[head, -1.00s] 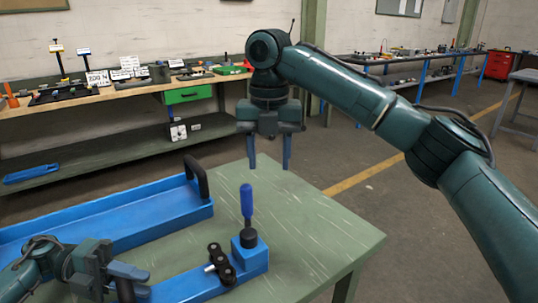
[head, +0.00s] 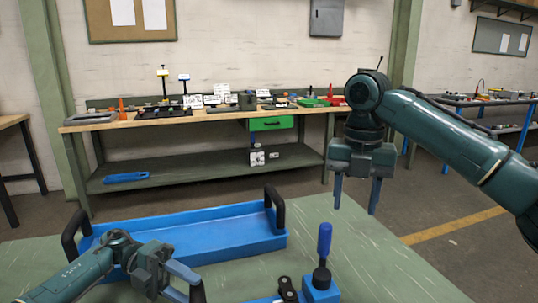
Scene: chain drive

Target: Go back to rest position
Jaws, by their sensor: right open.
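My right gripper (head: 356,196) is open and empty. It hangs with its fingers down above the green table (head: 385,262), behind and to the right of an upright blue-handled tool (head: 325,241) and apart from it. My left gripper (head: 187,283) is low at the left, in front of the blue tray. Its fingers point right, with a dark upright piece between or beside them. I cannot tell whether it holds that piece. The tool stands on a blue fixture (head: 321,291) with black rollers (head: 287,289), cut off by the bottom edge.
A long blue tray (head: 235,222) with black end handles lies on the table. Behind is a workbench (head: 215,119) with small parts, signs and a green drawer (head: 272,123). Open floor (head: 430,200) separates them. The right side of the table is clear.

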